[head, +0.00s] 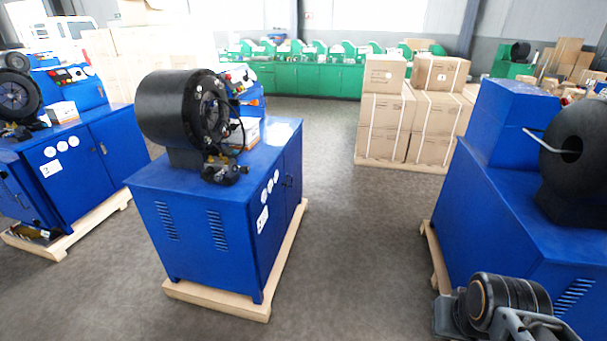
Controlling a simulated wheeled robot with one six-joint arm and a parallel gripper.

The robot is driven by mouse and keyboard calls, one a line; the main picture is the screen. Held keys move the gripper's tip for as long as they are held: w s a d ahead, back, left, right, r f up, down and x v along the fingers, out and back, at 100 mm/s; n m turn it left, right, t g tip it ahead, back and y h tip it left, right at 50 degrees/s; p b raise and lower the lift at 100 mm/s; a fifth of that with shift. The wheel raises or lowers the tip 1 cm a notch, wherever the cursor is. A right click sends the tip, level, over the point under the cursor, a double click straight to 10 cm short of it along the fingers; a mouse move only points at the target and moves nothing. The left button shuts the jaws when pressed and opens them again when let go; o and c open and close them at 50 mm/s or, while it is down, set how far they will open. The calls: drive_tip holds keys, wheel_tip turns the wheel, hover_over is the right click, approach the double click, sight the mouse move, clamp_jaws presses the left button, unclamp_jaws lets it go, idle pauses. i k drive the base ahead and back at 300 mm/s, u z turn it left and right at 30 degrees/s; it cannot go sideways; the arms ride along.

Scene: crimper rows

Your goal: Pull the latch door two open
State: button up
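The blue crimper cabinet in the middle (205,215) stands on a wooden pallet. A narrow door (293,175) is at the far end of its right side, with a small dark latch (287,182); it looks shut. Nearer on the same side are round white gauges and a white label (262,220) that I cannot read for certain. The left blue cabinet (85,165) also has a door with a small handle (103,148), which looks shut. Part of my arm shows at the bottom right, by the right cabinet. My gripper's fingers are not visible, and no contact with a door shows.
A third blue crimper cabinet (500,215) stands close on the right. Wooden pallets (225,302) stick out under the cabinets. Stacked cartons (385,125) stand behind, and green benches (310,80) line the back. The grey floor (355,240) between the middle and right cabinets is clear.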

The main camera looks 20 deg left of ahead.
sight(293, 154)
drive_tip(key=u, duration=0.3)
drive_tip(key=i, duration=2.2)
drive_tip(key=u, duration=1.1)
drive_tip(key=i, duration=0.7)
drive_tip(key=u, duration=0.3)
